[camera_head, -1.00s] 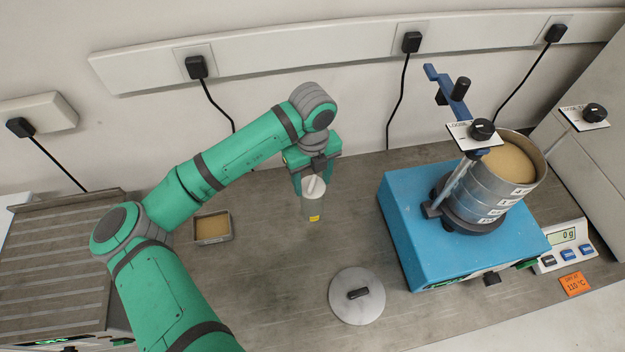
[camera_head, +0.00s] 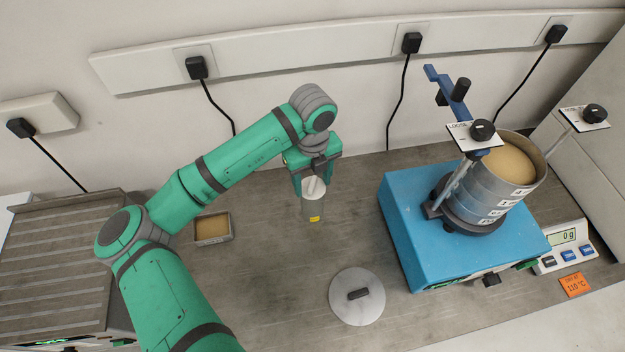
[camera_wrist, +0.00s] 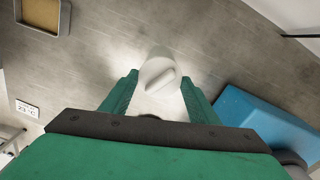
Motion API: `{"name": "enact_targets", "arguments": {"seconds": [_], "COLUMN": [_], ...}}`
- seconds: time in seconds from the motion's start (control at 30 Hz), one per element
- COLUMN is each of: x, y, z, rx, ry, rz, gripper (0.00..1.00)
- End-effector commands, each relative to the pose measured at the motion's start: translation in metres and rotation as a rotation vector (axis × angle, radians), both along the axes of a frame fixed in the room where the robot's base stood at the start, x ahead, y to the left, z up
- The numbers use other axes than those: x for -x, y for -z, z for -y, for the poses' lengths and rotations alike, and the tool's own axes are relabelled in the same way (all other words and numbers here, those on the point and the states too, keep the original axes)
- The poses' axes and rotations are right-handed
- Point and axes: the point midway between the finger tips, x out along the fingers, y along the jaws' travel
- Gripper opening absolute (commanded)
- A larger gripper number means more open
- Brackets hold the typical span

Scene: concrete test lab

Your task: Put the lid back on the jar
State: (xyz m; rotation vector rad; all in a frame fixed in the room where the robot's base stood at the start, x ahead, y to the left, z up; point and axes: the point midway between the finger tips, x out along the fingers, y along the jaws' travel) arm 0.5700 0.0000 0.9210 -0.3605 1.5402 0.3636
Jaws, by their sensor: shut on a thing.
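In the wrist view the fingers (camera_wrist: 158,95) flank the lid.
A blue shaker (camera_head: 405,215) with a sieve stack stands to the right of the jar. A grey disc with a black handle (camera_head: 357,310) lies in front. A small sand-filled tray (camera_head: 212,240) is to the left. A scale (camera_head: 549,262) is far right. Bench between is clear.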

Motion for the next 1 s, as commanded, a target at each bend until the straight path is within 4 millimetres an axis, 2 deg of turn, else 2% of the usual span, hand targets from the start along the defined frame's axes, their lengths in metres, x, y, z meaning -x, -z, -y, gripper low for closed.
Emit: {"name": "enact_targets", "arguments": {"seconds": [0.87,0.9,0.97,1.0], "x": [0.0,0.0,0.0,0.0], "y": [0.0015,0.0015,0.0015,0.0015], "z": [0.0,0.0001,0.0,0.0], "rx": [0.0,0.0,0.0,0.0], "ry": [0.0,0.0,0.0,0.0], "rz": [0.0,0.0,0.0,0.0], "gripper": [0.34,0.64,0.77,0.77]}}
